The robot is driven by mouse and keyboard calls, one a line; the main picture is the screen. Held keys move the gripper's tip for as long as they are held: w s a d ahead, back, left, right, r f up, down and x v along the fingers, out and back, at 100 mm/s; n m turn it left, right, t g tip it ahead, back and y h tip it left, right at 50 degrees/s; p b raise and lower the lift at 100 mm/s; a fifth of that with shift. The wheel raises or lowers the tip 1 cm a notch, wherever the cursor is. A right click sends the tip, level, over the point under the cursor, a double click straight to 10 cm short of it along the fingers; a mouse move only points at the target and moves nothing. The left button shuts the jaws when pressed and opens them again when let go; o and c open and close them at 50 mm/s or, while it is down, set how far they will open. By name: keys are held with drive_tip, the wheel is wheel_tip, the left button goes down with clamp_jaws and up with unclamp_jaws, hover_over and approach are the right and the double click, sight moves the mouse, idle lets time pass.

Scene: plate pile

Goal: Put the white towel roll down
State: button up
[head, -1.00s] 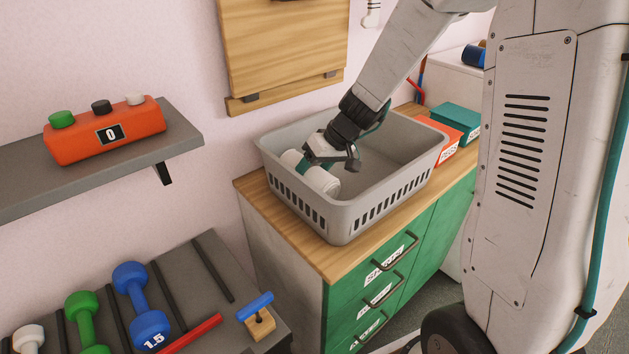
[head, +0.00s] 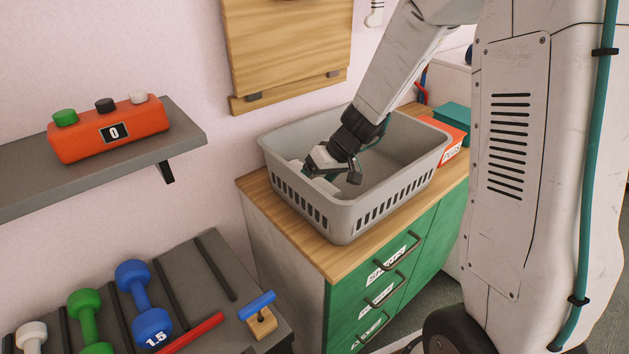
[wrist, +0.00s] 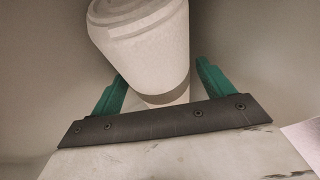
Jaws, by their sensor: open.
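The white towel roll (wrist: 145,45) lies inside the grey basket (head: 345,222), low near its left end. In the wrist view it fills the gap between the two teal fingers of my gripper (wrist: 160,75), which stand one on each side of it. My gripper (head: 318,173) also shows in the head view, reaching down into the basket. The jaws are open around the roll. In the head view the gripper and the basket's wall hide most of the roll.
The basket stands on a wooden-topped cabinet (head: 262,203) with green drawers. An orange box (head: 447,135) and a teal box (head: 453,117) sit beside it. A shelf (head: 90,168) with an orange button box is at left, above a dumbbell rack. The basket's right part looks empty.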

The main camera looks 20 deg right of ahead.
drive_tip(key=v, duration=1.2)
drive_tip(key=s+a+r+g+h, duration=0.1)
drive_tip(key=s+a+r, duration=0.15)
drive_tip(key=s, duration=0.35)
drive_tip(key=s+a+r+h, duration=0.1)
drive_tip(key=s+a+r, duration=0.1)
drive_tip(key=s+r, duration=0.3)
drive_tip(key=s+d+m+h, duration=0.2)
drive_tip(key=s+h, duration=0.1)
drive_tip(key=s, duration=1.3)
drive_tip(key=shift+d+r+m+g, duration=0.2)
drive_tip(key=shift+r+m+g, duration=0.1)
drive_tip(key=shift+g, duration=0.1)
